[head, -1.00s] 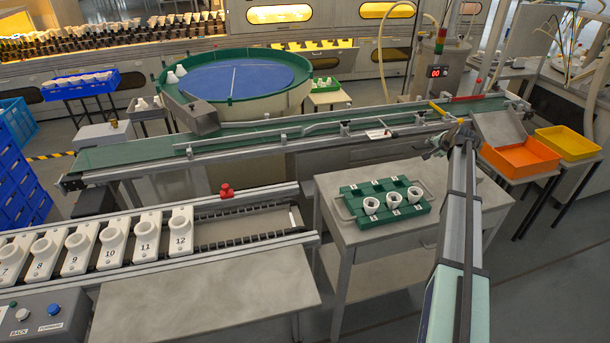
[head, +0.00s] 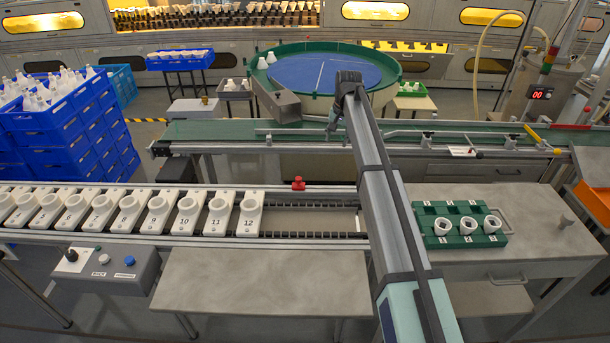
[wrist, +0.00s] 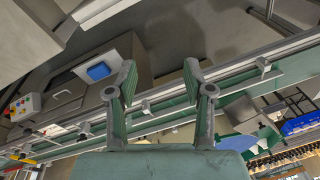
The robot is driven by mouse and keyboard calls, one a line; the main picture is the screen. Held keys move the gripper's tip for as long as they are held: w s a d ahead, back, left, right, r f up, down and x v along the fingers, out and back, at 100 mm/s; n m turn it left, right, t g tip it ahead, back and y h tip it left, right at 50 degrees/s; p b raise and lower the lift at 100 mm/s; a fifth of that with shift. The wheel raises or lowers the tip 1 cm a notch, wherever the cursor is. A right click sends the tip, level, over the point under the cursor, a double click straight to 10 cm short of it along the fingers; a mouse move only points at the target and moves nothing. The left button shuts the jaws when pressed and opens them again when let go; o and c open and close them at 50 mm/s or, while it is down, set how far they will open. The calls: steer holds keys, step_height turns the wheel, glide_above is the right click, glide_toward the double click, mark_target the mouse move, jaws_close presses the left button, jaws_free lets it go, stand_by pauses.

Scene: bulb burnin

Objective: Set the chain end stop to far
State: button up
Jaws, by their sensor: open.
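A red knob (head: 298,184) stands on the far rail of the chain conveyor (head: 310,222), just right of the numbered white holders (head: 248,212); it looks like the chain end stop. No far or near marking is readable. My gripper (head: 338,112) is beyond and above it to the right, over the green belt line, with nothing visible in it. The red knob does not show clearly in the wrist view.
A green tray (head: 432,240) with white cups sits on the grey side table (head: 535,245), right of my arm. A control box (head: 110,268) with buttons is at front left. The green belt (head: 215,131) and its guide rails lie behind the chain conveyor. Stacked blue crates (head: 60,130) stand at left.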

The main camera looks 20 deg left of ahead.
steer(key=n+g+h, duration=0.1)
steer(key=n, duration=0.1)
glide_toward(298, 179)
steer(key=f+p, duration=0.2)
steer(key=f, duration=0.2)
steer(key=f+p, duration=0.2)
steer(key=f, duration=0.3)
steer(key=shift+w+a, duration=0.15)
steer(key=shift+w, duration=0.1)
jaws_close()
